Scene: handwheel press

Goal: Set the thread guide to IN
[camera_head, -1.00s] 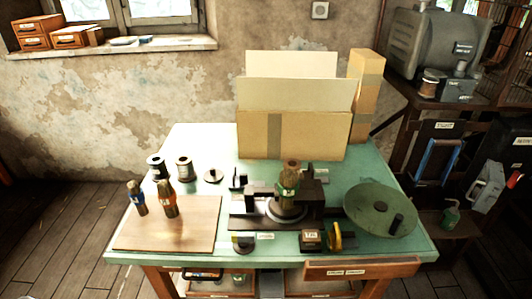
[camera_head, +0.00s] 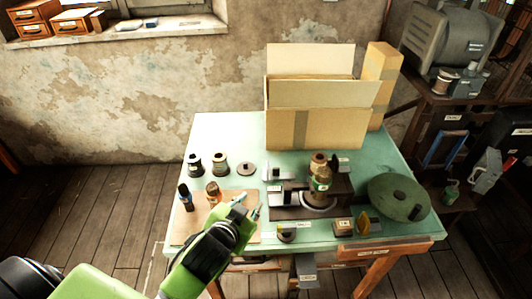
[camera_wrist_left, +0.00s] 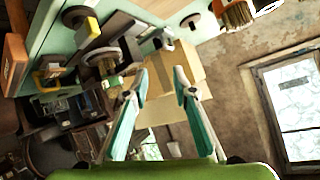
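My right gripper is not in view.
Two brushes (camera_head: 213,194) stand on the wooden board (camera_head: 183,232). An open cardboard box (camera_head: 318,129) fills the back of the table. A small labelled block (camera_head: 344,228) and a yellow part (camera_head: 364,222) sit at the front.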

